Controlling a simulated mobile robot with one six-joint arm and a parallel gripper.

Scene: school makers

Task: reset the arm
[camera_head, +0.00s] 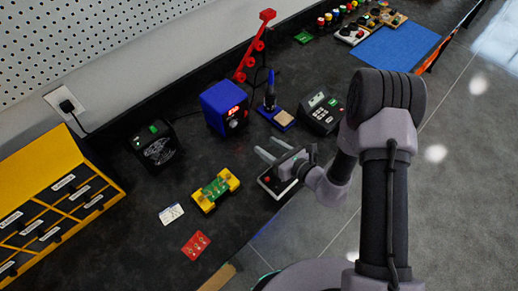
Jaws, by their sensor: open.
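My arm (385,190) rises from the lower right and bends down to the left over the front edge of the workbench. My gripper (268,149) points left, its two light grey fingers apart, with nothing seen between them. It hangs over or just in front of a dark device with a red button (268,180) and a light top. Whether the gripper touches that device I cannot tell. My wrist hides part of the device.
A green board in a yellow holder (215,190), a white card (171,213) and a red board (196,245) lie left of my gripper. Behind stand a blue power box (222,105), a soldering iron stand (277,115), a black keypad device (322,113) and a black fan box (154,146). A yellow drawer cabinet (55,170) stands left.

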